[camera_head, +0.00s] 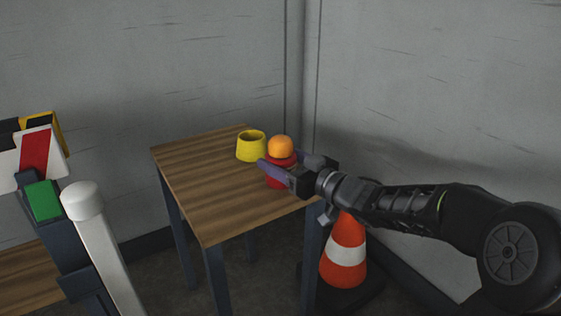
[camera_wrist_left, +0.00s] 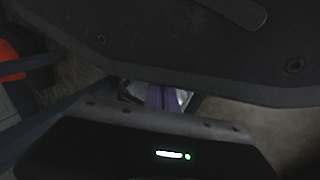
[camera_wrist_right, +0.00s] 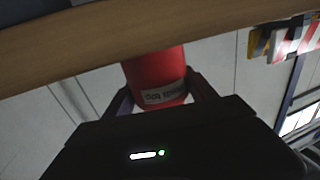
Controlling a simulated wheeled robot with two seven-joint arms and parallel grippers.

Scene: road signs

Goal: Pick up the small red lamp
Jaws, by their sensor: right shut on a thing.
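The small red lamp (camera_head: 283,160) has a red body and an orange dome. It is upright at the right part of the wooden table; I cannot tell whether its base touches the top. My right gripper (camera_head: 277,174) reaches in from the right and is shut around the red body, with one finger in front of it. In the right wrist view the red body (camera_wrist_right: 156,72) with a white label sits between both fingers (camera_wrist_right: 162,98). My left gripper (camera_wrist_left: 165,97) shows only in the left wrist view, its purple fingers close together with nothing seen between them.
A yellow cup-like piece (camera_head: 251,147) stands on the table (camera_head: 205,190) left of the lamp. An orange and white cone (camera_head: 345,250) stands on the floor below my right arm. Sign parts (camera_head: 38,150) and a white post (camera_head: 100,240) are at left. Grey walls close the corner.

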